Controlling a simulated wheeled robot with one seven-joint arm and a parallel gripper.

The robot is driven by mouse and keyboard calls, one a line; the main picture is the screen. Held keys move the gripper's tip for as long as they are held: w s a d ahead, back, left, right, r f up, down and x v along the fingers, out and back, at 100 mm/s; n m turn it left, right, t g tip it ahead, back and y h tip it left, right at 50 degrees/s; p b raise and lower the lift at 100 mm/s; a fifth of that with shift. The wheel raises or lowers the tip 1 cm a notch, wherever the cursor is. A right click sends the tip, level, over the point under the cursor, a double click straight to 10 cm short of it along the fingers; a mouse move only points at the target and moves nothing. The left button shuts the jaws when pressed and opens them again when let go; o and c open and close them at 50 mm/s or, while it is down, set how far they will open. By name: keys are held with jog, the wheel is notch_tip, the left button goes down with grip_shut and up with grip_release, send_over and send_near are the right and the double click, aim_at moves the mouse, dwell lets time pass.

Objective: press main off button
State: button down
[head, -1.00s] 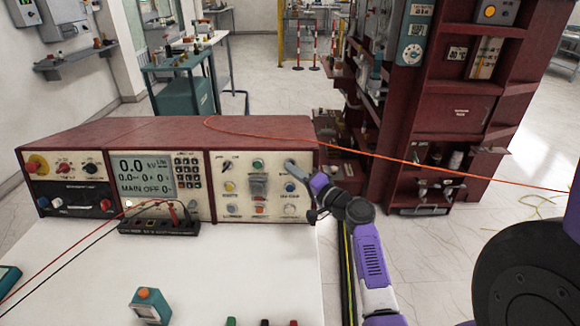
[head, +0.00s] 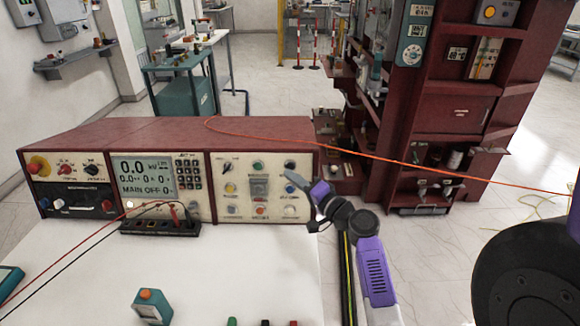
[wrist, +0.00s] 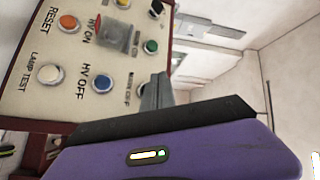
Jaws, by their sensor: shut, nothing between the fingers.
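The right panel of the red control console carries rows of buttons and a switch. In its top right corner is a dark button (head: 291,165), just above the blue HV OFF button (head: 290,188). The blue HV OFF button (wrist: 103,80) and the green button (wrist: 151,47) are in clear sight. The console display (head: 146,177) reads MAIN OFF.
A white table (head: 220,270) lies in front of the console, with a teal box (head: 152,305) with an orange top on it. An orange cable (head: 400,160) runs from the console top to the right. A red cabinet (head: 465,115) stands behind at right.

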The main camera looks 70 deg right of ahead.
jog(key=shift+s+a+r, duration=0.15)
jog(key=shift+s+a, duration=0.1)
jog(key=shift+a, duration=0.3)
jog(key=shift+s+a+r, duration=0.1)
jog(key=shift+s+a, duration=0.1)
jog(key=shift+a, duration=0.35)
dwell(2.5)
